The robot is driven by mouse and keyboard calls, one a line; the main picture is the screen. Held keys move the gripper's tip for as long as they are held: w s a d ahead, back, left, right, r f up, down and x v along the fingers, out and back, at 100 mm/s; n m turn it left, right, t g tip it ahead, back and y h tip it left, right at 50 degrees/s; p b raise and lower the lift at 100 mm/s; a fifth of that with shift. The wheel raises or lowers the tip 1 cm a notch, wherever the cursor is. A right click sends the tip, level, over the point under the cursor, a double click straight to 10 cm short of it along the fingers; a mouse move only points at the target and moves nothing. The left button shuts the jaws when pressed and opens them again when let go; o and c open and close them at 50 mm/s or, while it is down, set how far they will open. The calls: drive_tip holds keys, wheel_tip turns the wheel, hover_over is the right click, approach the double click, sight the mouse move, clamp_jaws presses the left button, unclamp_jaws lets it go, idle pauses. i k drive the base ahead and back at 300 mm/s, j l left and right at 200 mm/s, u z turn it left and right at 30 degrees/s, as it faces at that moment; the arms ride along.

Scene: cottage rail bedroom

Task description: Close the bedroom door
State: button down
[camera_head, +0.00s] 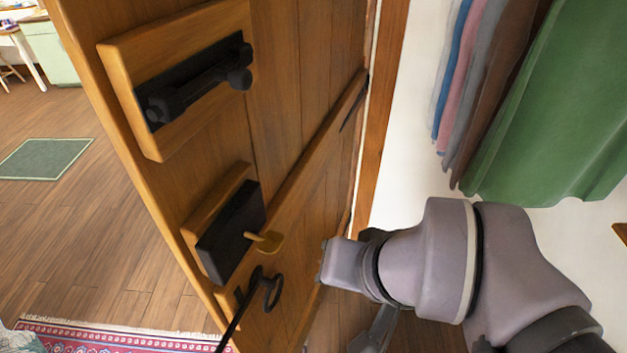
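The wooden bedroom door (310,90) stands open, tall and tilted across the middle of the head view. It carries a black bolt (195,85) on a wooden block and a black lock box (230,232) with a small brass knob (264,241). Below them is a black ring-shaped handle or key (265,290) with a dark rod running to the lower left. My grey arm reaches in from the lower right, its bent joint close to the door's lower part. I cannot tell whether it touches the door. My gripper's fingertips are not visible.
The wooden door frame (383,110) and white wall are right of the door. Clothes, including a green garment (550,110), hang at the upper right. Left are open wooden floor, a green mat (45,158), a patterned red rug (110,338) and a pale green cabinet (52,52).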

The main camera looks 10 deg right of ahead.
sight(221, 163)
drive_tip(key=k+j+z, duration=0.15)
drive_tip(key=z, duration=0.35)
drive_tip(key=k+j+z, duration=0.25)
drive_tip(key=z, duration=0.2)
